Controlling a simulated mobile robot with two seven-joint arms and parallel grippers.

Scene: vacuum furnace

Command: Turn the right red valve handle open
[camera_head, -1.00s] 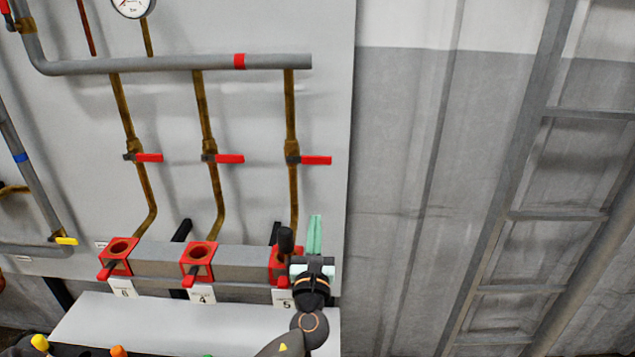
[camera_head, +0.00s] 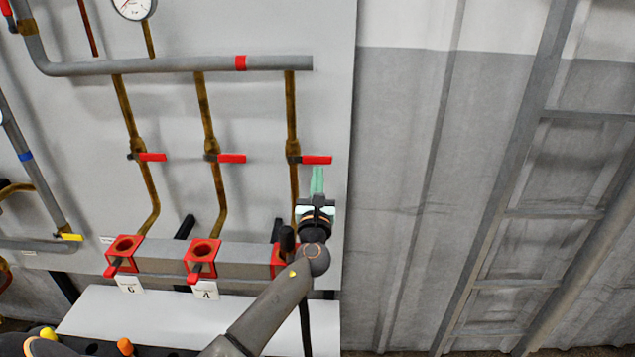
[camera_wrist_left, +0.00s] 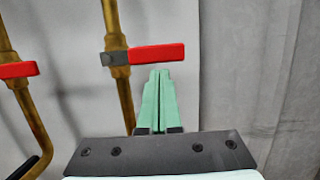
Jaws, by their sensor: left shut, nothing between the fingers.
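The right red valve handle (camera_head: 317,160) sits on the rightmost brass pipe (camera_head: 291,110) and points sideways to the right. In the left wrist view the handle (camera_wrist_left: 155,54) lies just beyond my green fingertips. My left gripper (camera_head: 318,180) is shut and empty, its fingers pointing up just below the handle's outer part. In the left wrist view the closed fingers (camera_wrist_left: 158,85) show under the handle's middle; I cannot tell whether they touch it. My right gripper is not in view.
Two similar red handles, the middle one (camera_head: 231,158) and the left one (camera_head: 152,157), point right on neighbouring pipes. A grey horizontal pipe (camera_head: 180,66) runs above. Red square sockets (camera_head: 202,256) sit below.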

